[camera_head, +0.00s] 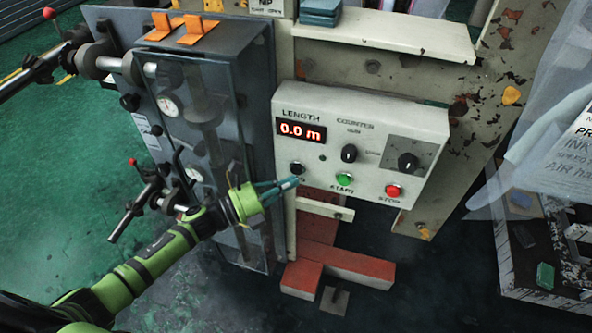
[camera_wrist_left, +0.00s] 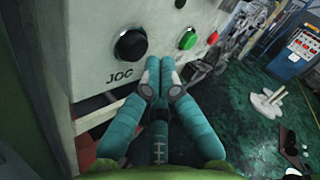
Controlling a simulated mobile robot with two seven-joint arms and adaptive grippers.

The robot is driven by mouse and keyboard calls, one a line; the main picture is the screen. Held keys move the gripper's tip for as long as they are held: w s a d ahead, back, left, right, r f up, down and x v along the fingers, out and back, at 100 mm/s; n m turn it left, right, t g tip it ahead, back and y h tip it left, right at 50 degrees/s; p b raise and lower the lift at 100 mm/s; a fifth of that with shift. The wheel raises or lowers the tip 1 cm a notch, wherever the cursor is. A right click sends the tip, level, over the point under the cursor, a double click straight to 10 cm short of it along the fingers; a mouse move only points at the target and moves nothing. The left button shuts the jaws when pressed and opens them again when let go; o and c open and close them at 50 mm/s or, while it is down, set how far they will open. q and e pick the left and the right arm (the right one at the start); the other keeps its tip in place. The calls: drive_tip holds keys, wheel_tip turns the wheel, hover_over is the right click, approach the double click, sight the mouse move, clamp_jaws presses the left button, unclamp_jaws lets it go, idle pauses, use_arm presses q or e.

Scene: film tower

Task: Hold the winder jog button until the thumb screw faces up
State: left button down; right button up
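The black jog button (camera_head: 297,168) sits at the lower left of the grey control panel (camera_head: 345,120). In the left wrist view the button (camera_wrist_left: 130,45) is large, with its JOG label below it. My left gripper (camera_head: 293,182) has its teal fingers drawn together, empty, with the tips just below the button. In the left wrist view the gripper's fingertips (camera_wrist_left: 160,72) lie below and right of the button, not over it. The winder shafts, an upper one (camera_head: 112,64) and a lower one (camera_head: 172,204), are at the left. I cannot clearly make out the thumb screw. My right gripper is out of view.
The green start button (camera_head: 344,179) and red stop button (camera_head: 393,190) are to the right on the same panel. The display (camera_head: 301,131) reads 0.0 m. Red blocks (camera_head: 345,265) lie below.

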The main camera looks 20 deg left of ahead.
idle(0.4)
use_arm(q)
drive_tip(key=shift+w+b, duration=0.4)
drive_tip(key=shift+w, duration=0.05)
drive_tip(key=shift+w, duration=0.15)
idle(0.3)
drive_tip(key=shift+w+a+r+b, duration=0.1)
drive_tip(key=shift+w+r+b, duration=0.25)
drive_tip(key=shift+r+b, duration=0.15)
idle(1.9)
drive_tip(key=shift+s+f, duration=0.2)
drive_tip(key=shift+s, duration=0.05)
idle(1.8)
drive_tip(key=shift+s, duration=0.1)
drive_tip(key=s, duration=0.1)
drive_tip(key=s+p, duration=0.1)
drive_tip(key=s, duration=0.1)
drive_tip(key=s+p, duration=0.1)
drive_tip(key=s, duration=0.1)
drive_tip(key=shift+f, duration=0.3)
